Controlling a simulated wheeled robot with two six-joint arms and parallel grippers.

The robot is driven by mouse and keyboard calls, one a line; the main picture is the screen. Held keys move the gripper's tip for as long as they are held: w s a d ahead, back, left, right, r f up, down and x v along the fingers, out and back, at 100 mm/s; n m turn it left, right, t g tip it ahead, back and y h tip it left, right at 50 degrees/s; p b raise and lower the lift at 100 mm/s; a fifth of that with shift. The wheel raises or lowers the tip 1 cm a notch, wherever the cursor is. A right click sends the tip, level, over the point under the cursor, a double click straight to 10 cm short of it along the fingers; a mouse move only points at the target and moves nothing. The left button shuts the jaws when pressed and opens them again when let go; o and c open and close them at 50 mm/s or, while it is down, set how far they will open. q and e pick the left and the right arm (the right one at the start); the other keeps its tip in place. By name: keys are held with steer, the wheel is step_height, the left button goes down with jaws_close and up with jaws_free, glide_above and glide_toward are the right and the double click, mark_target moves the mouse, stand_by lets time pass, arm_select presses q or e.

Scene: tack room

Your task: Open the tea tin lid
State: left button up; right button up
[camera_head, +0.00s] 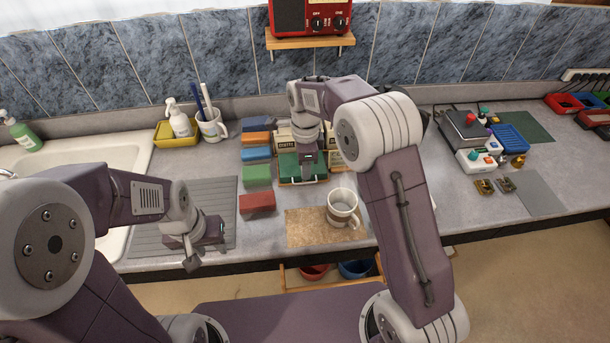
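A green tin-like box (289,167), which I take to be the tea tin, stands on the counter at the middle of the head view. My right gripper (310,172) points down right at it and hides much of its front and top. I cannot tell whether the fingers touch the lid or whether the lid is raised. My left gripper (203,248) hangs near the front of the grey ribbed mat (222,196), well to the left of the tin, with nothing visible in it. The finger gap of neither gripper shows clearly.
Blue, orange, green and red blocks (257,203) line up left of the tin. A white mug (342,209) stands on a cork mat (303,227) in front. Labelled boxes (335,157) sit behind. The sink (110,155) is left; small appliances (464,129) are right.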

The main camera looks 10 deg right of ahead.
arm_select(q)
steer(key=shift+w+r, duration=0.15)
steer(key=shift+w, duration=0.25)
arm_select(e)
steer(key=f, duration=0.4)
steer(key=shift+w+f, duration=0.3)
steer(key=shift+w, duration=0.05)
steer(key=shift+f, duration=0.2)
arm_select(q)
steer(key=shift+s+r, duration=0.1)
steer(key=shift+s, duration=0.15)
arm_select(e)
steer(key=shift+s, duration=0.15)
arm_select(q)
steer(key=shift+w, duration=0.1)
arm_select(e)
jaws_close()
arm_select(q)
steer(key=shift+r+p, duration=0.1)
steer(key=shift+p, duration=0.3)
arm_select(e)
steer(key=shift+r, duration=0.15)
